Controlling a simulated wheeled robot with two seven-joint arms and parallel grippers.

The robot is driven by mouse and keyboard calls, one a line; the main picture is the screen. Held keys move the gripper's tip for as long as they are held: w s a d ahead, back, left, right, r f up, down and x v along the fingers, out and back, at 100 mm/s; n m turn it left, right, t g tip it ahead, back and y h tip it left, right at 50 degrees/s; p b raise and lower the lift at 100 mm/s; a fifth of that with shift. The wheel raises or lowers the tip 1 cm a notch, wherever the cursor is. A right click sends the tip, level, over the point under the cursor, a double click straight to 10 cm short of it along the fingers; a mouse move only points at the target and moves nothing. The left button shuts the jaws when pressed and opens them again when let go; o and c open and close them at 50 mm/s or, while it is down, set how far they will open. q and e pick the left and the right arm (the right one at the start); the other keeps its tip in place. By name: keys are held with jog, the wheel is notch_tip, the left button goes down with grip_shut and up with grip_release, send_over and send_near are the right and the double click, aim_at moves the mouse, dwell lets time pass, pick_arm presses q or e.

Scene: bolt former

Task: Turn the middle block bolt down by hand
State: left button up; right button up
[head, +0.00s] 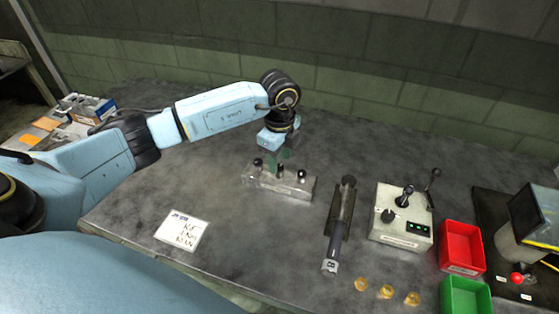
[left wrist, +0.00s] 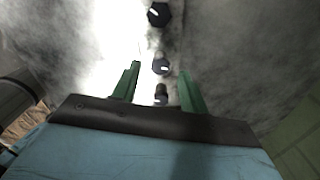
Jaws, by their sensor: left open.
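A light metal block (head: 265,183) stands on the grey table, with a row of three dark-headed bolts on top. The middle bolt (head: 280,171) is partly hidden behind the green fingers in the head view. In the left wrist view the middle bolt (left wrist: 161,66) appears between the fingertips, with one bolt (left wrist: 159,14) beyond it and another (left wrist: 161,92) nearer the palm. My left gripper (left wrist: 160,69) is open and empty, pointing down over the block. Whether the fingers are level with the bolt head I cannot tell. My right gripper is out of view.
Right of the block lie a dark tool (head: 341,215) and a control box (head: 402,218) with levers. Red (head: 461,247) and green (head: 466,296) bins and several brass pieces (head: 387,292) are at front right. A paper note (head: 181,231) lies at front left.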

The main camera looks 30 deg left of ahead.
pick_arm(q)
jog(key=shift+f, duration=0.75)
grip_shut()
jog(key=shift+m, duration=0.3)
